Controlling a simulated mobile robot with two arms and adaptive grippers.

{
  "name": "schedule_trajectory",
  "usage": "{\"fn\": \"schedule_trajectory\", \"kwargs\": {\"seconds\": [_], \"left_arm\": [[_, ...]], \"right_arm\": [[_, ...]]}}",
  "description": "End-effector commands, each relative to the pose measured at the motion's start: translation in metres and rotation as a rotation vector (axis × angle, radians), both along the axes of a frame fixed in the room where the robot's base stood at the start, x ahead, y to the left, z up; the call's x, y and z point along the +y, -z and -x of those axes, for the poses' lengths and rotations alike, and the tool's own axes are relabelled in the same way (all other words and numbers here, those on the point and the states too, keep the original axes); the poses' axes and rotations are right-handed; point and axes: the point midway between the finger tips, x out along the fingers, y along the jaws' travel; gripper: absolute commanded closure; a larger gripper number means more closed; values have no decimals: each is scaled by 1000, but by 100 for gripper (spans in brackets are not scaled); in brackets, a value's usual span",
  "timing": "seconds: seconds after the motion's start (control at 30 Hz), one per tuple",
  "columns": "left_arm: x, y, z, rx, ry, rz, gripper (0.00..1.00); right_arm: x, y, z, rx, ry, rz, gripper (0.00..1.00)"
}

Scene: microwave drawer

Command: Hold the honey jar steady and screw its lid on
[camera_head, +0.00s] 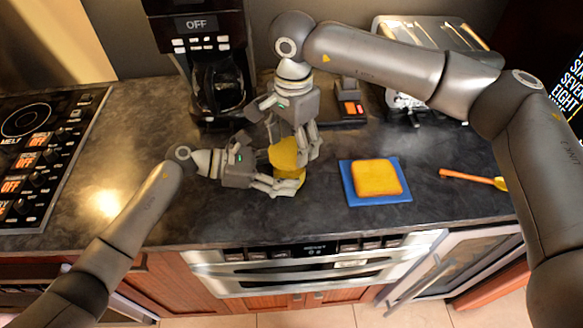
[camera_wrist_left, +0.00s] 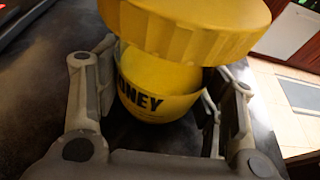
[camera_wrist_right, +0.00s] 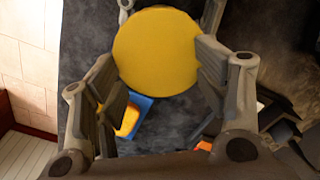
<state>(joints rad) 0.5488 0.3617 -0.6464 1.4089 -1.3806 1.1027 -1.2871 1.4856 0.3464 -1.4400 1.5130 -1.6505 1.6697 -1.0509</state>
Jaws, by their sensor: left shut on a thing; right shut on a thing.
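The yellow honey jar (camera_wrist_left: 155,95), with dark lettering, stands upright near the counter's front edge. My left gripper (camera_head: 287,186) is low and shut around the jar's sides. The wide yellow lid (camera_wrist_right: 158,50) is above the jar; it also shows in the left wrist view (camera_wrist_left: 195,28) and the head view (camera_head: 284,155). My right gripper (camera_head: 300,152) comes from above and is shut on the lid. The lid overlaps the jar's top in the left wrist view, hiding the rim, so I cannot tell whether it is seated.
A blue board (camera_head: 349,191) with a yellow-orange slab (camera_head: 377,177) lies just right of the jar. An orange-tipped utensil (camera_head: 470,178) lies farther right. A coffee maker (camera_head: 212,60) and a toaster (camera_head: 440,35) stand behind. A cooktop (camera_head: 35,150) is at left.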

Motion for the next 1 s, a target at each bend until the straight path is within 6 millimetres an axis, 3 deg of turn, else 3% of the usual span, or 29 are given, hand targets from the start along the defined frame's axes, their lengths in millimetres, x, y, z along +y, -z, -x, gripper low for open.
{"fn": "schedule_trajectory", "kwargs": {"seconds": [0.03, 0.47, 0.7, 1.0], "left_arm": [[-5, -5, 5, -5, 21, 14, 80], [-6, -5, 6, -4, 22, 14, 80], [-7, -5, 6, -3, 24, 15, 80], [-7, -4, 7, -3, 25, 14, 80]], "right_arm": [[-1, 8, -3, -5, 60, 2, 62], [-1, 8, -3, -5, 333, 3, 61], [-1, 8, -3, -6, 581, 3, 60], [-1, 7, -3, -6, 665, 3, 59]]}}
